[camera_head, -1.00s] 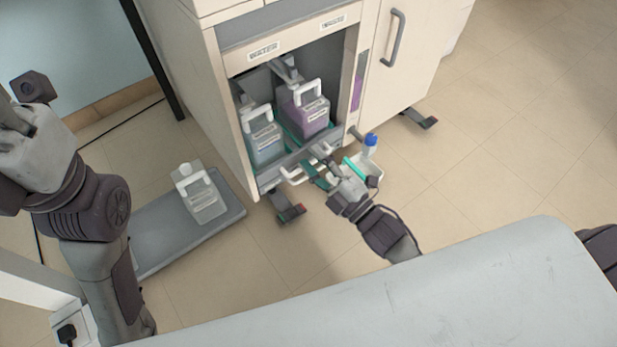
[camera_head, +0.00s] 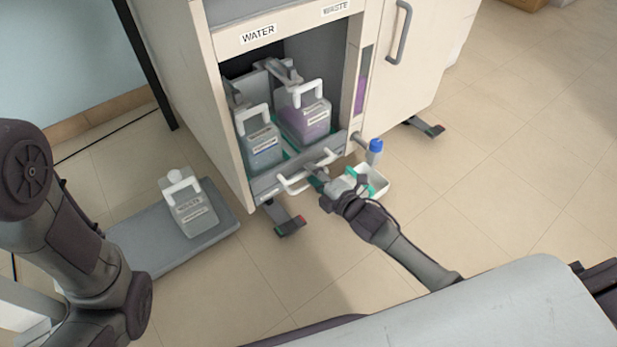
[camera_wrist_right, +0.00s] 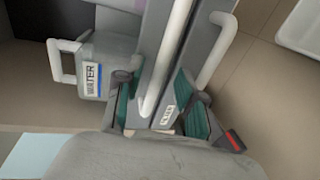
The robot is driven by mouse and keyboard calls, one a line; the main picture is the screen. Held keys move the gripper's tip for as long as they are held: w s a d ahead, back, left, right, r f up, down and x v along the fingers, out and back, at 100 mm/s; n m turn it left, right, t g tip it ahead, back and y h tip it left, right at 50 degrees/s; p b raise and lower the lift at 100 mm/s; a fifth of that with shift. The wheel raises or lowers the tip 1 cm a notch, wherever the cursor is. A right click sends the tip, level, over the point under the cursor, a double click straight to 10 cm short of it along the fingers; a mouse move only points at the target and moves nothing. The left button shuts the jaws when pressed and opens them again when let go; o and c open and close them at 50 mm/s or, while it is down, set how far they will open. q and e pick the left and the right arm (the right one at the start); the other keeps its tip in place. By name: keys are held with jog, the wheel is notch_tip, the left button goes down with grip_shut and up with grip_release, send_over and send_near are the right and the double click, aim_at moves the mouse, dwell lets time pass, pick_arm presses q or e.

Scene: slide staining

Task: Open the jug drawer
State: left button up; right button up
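The jug drawer (camera_head: 266,183) is the low grey drawer at the bottom of the cabinet, with a white bar handle (camera_head: 292,184) on its front. A water jug (camera_head: 262,146) and a jug of purple liquid (camera_head: 306,121) stand in it. My right gripper (camera_head: 318,181) is at the drawer front, by the handle. In the right wrist view its two teal-padded fingers (camera_wrist_right: 160,108) are apart, with the grey drawer front and white bars (camera_wrist_right: 165,60) between or just beyond them. Contact with the handle cannot be told. My left gripper is outside the views.
Another jug (camera_head: 189,208) stands on a grey floor platform (camera_head: 165,254) at left. A cabinet door with a grey handle (camera_head: 401,35) is at right.

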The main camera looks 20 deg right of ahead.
jog(key=shift+b+x, duration=0.4)
jog(key=shift+x, duration=0.8)
grip_shut()
